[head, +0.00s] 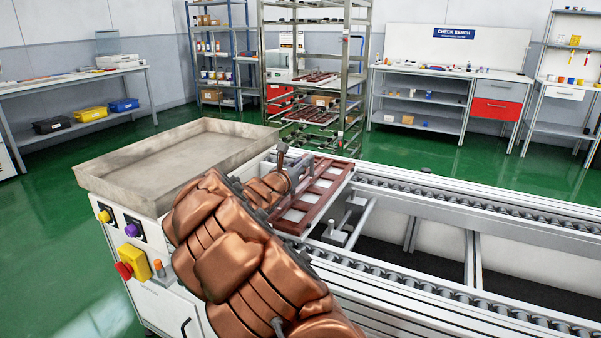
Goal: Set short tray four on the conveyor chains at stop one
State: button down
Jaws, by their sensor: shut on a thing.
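A short reddish-brown tray (322,187) with rectangular openings is over the left end of the conveyor (440,205), between its two side rails. My gripper (297,178) is shut on the tray's left side, partly hidden behind my copper-coloured arm. The tray looks about level. I cannot tell whether it rests on the chains or hangs just above them. A small upright metal piece (337,230) stands by the tray's near right side. No label showing the tray or stop number is readable.
A shallow metal basin (105,172) tops the white cabinet left of the conveyor, with a red button (123,270) on its front. A tall rack (367,75) holding similar brown trays stands behind. The conveyor to the right is clear.

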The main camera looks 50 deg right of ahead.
jog(key=shift+f, duration=0.85)
jog(key=c, duration=1.1)
grip_release()
jog(key=shift+f, duration=0.15)
jog(key=shift+c, duration=0.2)
jog(key=shift+r, duration=0.2)
send_over(281, 205)
jog(key=shift+w+f, duration=0.1)
